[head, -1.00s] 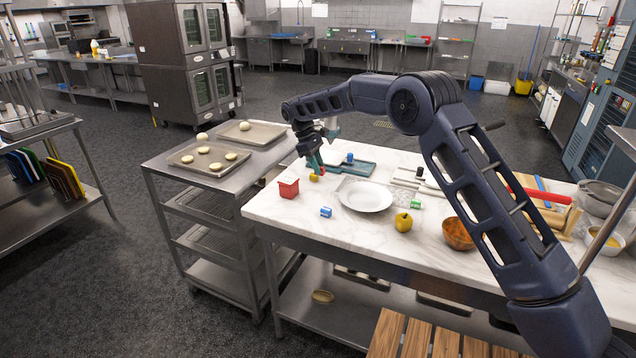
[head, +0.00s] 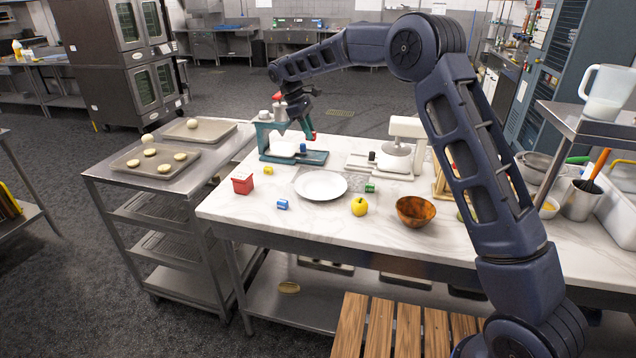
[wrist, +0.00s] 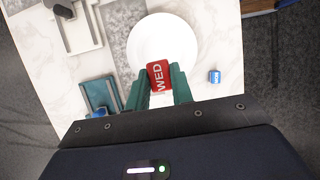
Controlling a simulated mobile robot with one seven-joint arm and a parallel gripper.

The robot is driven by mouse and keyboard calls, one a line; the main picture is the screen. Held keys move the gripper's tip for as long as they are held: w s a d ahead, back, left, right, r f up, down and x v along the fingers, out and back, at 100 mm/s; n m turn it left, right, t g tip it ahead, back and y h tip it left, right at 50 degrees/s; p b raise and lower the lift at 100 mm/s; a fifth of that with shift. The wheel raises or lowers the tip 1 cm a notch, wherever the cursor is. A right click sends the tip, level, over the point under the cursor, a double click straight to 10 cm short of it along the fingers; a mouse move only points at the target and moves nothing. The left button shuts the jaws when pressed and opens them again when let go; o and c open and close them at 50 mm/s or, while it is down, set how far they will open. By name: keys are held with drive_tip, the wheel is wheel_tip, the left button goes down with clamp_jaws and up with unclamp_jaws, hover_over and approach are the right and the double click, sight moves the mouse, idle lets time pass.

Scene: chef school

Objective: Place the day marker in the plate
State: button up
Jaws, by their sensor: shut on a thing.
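The day marker, a red block with white "WED" lettering (wrist: 158,75), is held between the green fingertips of my gripper (wrist: 160,82). In the head view my gripper (head: 305,132) is above the back of the marble table, near the teal-based scale, and a bit of red shows at its tip. The white round plate (head: 321,185) lies flat and empty on the table, in front of my gripper. In the wrist view the plate (wrist: 163,40) shows just beyond the held marker, which hides part of its near rim.
A teal scale (head: 310,158) and a white scale (head: 396,160) stand behind.

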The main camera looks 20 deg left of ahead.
drive_tip(key=d, duration=0.3)
hover_over(323, 189)
drive_tip(key=a, duration=0.2)
drive_tip(key=f, duration=1.5)
drive_tip(key=shift+d+f, duration=0.1)
drive_tip(key=shift+d, duration=0.15)
drive_tip(key=shift+f, duration=2.45)
drive_tip(key=shift+f, duration=0.1)
drive_tip(key=o, duration=1)
drive_tip(key=v, duration=1.2)
